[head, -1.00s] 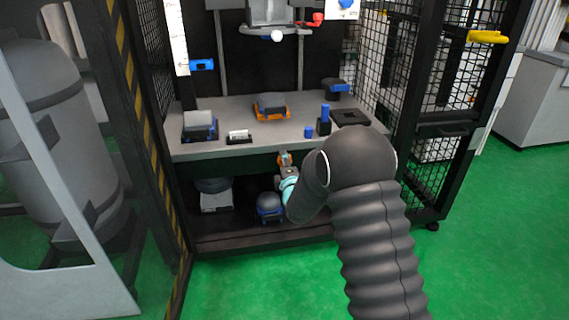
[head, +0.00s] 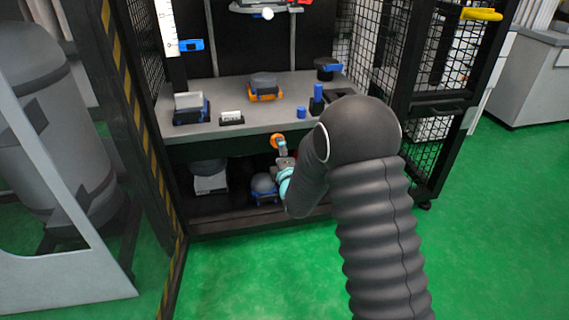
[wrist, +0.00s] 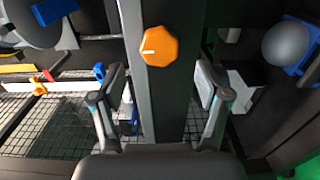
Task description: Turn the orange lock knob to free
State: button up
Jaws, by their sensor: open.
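The orange lock knob (head: 276,141) is on the dark front panel below the grey worktop. In the wrist view the knob (wrist: 160,47) is a faceted orange disc with a white mark pointing left in that picture. My gripper (wrist: 163,76) is open, one finger on each side of the knob's line, and the knob lies ahead of the fingertips with visible gaps. In the head view my gripper (head: 282,152) is just below the knob, small and partly covered by my wrist. I cannot tell whether it touches.
The grey worktop (head: 225,133) above holds several blocks, including an orange-based one (head: 264,88) and a blue post (head: 318,93). A grey dome on a blue base (head: 264,186) stands on the lower shelf. Mesh doors (head: 445,70) flank the right; green floor is open in front.

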jog(key=v, duration=0.7)
dwell(0.3)
jog(key=s+f+m+g+h, duration=0.1)
jog(key=s+f+m+g, duration=0.2)
jog(key=f+m+g, duration=0.5)
jog(key=s+d+f+m+g+h+p, duration=0.1)
jog(key=s+d+m, duration=0.1)
jog(key=s, duration=0.2)
jog(key=s+d+f+m+g+h, duration=0.1)
jog(key=s+d+g, duration=0.15)
jog(key=s, duration=0.25)
jog(key=s+d+r+m+p, duration=0.3)
jog(key=s+d+r, duration=0.2)
jog(key=s+r, duration=0.3)
jog(key=s+d+r+m+h+p, duration=0.1)
jog(key=s+d+r+m+p, duration=0.2)
jog(key=s+r, duration=0.5)
jog(key=s+d+r+m+h+p, duration=0.1)
jog(key=s+d+r+m+p, duration=0.2)
jog(key=r, duration=1.4)
jog(key=s+d+m, duration=0.1)
jog(key=s+d, duration=0.3)
jog(key=s, duration=0.2)
jog(key=shift+d+p, duration=0.2)
jog(key=shift+p, duration=0.15)
